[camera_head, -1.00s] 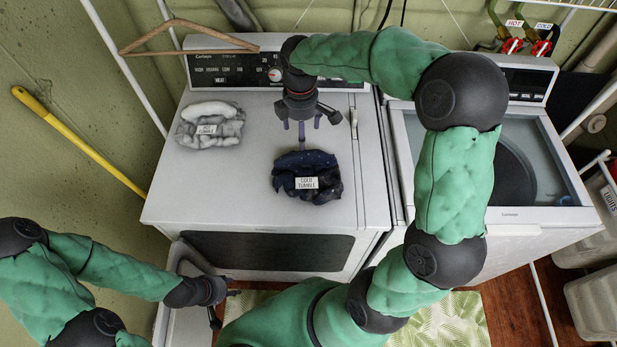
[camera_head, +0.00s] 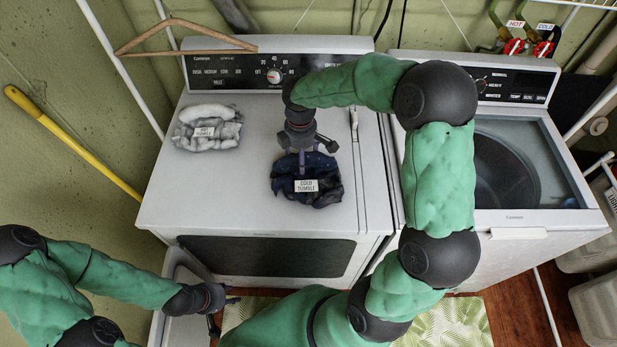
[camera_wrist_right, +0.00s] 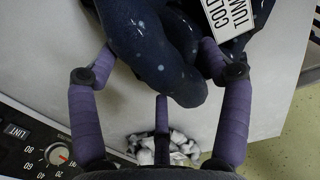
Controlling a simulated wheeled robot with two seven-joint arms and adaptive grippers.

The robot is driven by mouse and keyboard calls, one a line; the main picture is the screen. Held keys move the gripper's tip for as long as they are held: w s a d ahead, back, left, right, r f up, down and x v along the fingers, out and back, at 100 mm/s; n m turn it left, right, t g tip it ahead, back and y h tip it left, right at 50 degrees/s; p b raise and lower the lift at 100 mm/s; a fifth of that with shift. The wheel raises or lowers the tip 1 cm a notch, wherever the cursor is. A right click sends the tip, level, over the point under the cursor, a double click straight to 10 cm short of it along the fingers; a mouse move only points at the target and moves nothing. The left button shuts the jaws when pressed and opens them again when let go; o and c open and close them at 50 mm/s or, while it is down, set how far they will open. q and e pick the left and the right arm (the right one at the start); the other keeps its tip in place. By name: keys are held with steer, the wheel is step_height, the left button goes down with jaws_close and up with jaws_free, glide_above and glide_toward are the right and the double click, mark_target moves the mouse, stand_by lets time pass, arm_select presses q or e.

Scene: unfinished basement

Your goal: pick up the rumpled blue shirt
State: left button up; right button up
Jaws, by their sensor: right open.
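The rumpled blue shirt (camera_head: 318,190) is a dark navy heap with pale specks on the white dryer top, with a "COLD TUMBLE" label on it. My right gripper (camera_head: 303,166) is over the shirt's back edge, pointing down. In the right wrist view, the purple fingers of the right gripper (camera_wrist_right: 160,60) are spread apart, with a fold of the blue shirt (camera_wrist_right: 160,50) between them. The fold does not look squeezed; whether the fingers touch it is unclear. My left gripper (camera_head: 226,308) is low at the front left, fingers apart and empty, near the dryer's open door.
A grey-white rumpled cloth (camera_head: 208,128) with a label lies left on the dryer top (camera_head: 205,195). A wooden hanger (camera_head: 185,35) is behind it. An open-topped washer (camera_head: 518,217) stands right. The dryer's control panel (camera_head: 225,71) rises behind; its front left top is clear.

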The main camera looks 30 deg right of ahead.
mark_target(300, 177)
steer(key=shift+f, duration=0.35)
jaws_close()
steer(key=shift+r, duration=0.2)
steer(key=shift+r, duration=0.65)
steer(key=s+a+r+p, duration=0.3)
steer(key=s+a+r, duration=0.5)
steer(key=s+r, duration=0.3)
steer(key=shift+s+a+r, duration=0.15)
steer(key=shift+r, duration=0.1)
steer(key=c, duration=1)
jaws_free()
